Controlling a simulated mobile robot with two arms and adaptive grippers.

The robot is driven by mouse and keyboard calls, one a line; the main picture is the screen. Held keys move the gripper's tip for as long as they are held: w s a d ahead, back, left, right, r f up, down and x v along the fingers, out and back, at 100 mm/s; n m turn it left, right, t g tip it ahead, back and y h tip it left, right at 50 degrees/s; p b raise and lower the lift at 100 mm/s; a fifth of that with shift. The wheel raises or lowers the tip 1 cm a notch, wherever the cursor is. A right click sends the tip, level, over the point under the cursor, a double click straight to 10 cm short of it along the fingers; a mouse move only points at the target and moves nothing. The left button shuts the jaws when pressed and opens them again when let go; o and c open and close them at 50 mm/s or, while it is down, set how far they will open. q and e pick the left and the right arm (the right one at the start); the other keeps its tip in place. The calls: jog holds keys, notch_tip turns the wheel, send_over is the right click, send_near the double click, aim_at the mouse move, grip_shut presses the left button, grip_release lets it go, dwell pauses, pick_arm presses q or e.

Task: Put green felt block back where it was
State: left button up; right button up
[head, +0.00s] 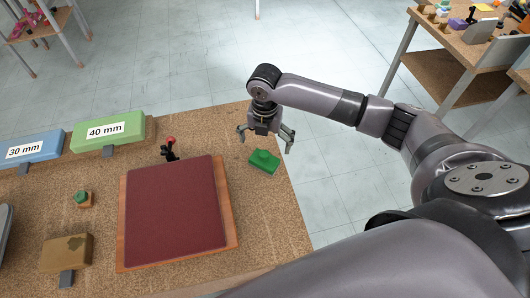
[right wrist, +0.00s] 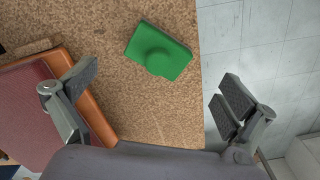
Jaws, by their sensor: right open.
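The green felt block (head: 264,162) lies on the brown speckled table near its right edge, with a rounded knob on top. It also shows in the right wrist view (right wrist: 158,50), flat on the table and apart from the fingers. My right gripper (head: 265,138) is open and empty above the table, just behind the block in the head view. In the right wrist view its two fingers (right wrist: 155,105) are spread wide, one over the board's edge and one past the table edge. My left gripper is not in view.
A dark red pad on a wooden board (head: 233,240) lies left of the block, with a red-tipped clamp (head: 170,149) behind it. Blue "30 mm" (head: 35,146) and green "40 mm" (head: 108,131) blocks, a small green-topped piece (head: 83,198) and a brown block (head: 66,252) stand further left.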

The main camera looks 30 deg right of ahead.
aim_at(265, 153)
jog(key=shift+r, duration=2.35)
jog(key=shift+s+f, duration=0.1)
